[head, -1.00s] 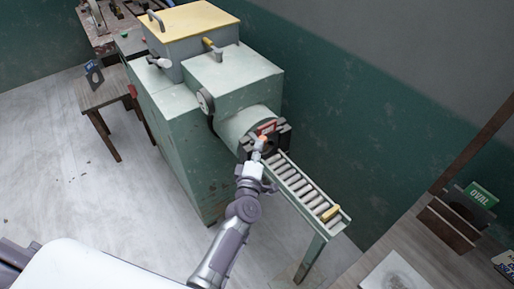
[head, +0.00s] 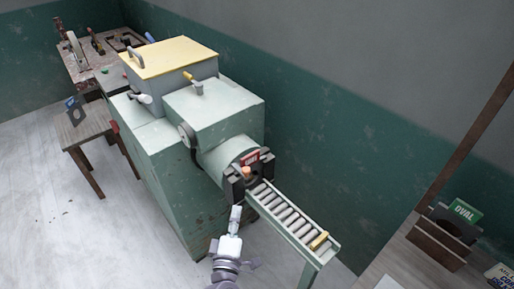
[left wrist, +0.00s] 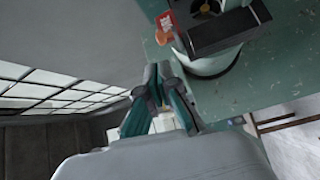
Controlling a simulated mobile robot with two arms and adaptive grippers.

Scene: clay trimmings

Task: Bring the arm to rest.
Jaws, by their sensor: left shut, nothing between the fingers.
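My left gripper (head: 236,213) is shut and empty, in front of and below the mouth of the green machine (head: 212,108) in the head view. My right gripper is not in view.
A roller track (head: 288,219) runs from the mouth to the lower right, with a yellow bar (head: 319,240) near its end. A small wooden table (head: 85,133) stands left, a cluttered bench (head: 90,62) behind. A green OVAL card (head: 464,210) stands on the right-hand bench.

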